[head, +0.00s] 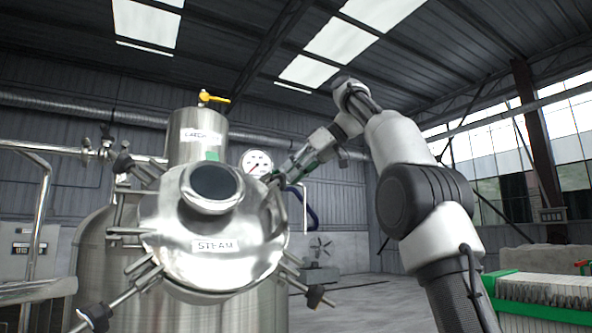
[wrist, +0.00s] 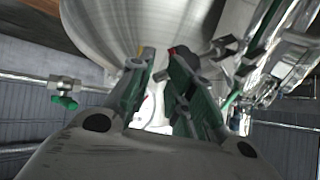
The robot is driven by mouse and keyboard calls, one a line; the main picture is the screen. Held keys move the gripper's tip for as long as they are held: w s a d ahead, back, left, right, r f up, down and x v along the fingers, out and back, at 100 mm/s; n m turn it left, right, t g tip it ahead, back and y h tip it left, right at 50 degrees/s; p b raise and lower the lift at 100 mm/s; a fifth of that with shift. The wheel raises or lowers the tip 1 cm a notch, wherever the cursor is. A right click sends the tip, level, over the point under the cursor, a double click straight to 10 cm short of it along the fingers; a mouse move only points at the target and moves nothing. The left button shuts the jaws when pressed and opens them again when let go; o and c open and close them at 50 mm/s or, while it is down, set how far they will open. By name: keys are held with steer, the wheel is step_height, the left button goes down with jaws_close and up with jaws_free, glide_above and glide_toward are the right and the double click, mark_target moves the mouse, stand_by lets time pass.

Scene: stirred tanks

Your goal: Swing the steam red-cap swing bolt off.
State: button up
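The steel tank (head: 190,270) has a round lid (head: 165,215) labelled STEAM, with several swing bolts around its rim. Dark-capped ones show at upper left (head: 122,163), lower left (head: 95,317) and lower right (head: 315,296). In the wrist view, a small red cap (wrist: 172,50) shows at the tip of the right finger, close under the tank's curved steel surface; most of it is hidden. My gripper (head: 287,172) is at the lid's right edge. In the wrist view, my gripper (wrist: 162,58) is open, with a gap between its green-padded fingers. I cannot tell whether a finger touches the cap.
A pressure gauge (head: 257,163) stands just behind my gripper. A yellow-handled valve (head: 212,97) tops the tank. A green-handled valve (wrist: 64,100) sits on a pipe in the wrist view.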

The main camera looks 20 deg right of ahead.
steer(key=shift+w+a, duration=0.2)
steer(key=shift+a, duration=0.1)
steer(key=shift+d+r, duration=0.1)
steer(key=shift+r, duration=0.05)
steer(key=s+d+r, duration=0.1)
steer(key=s+d, duration=0.6)
steer(key=d, duration=0.5)
steer(key=shift+s+r, duration=0.15)
steer(key=shift+s, duration=0.25)
steer(key=shift+d, duration=0.1)
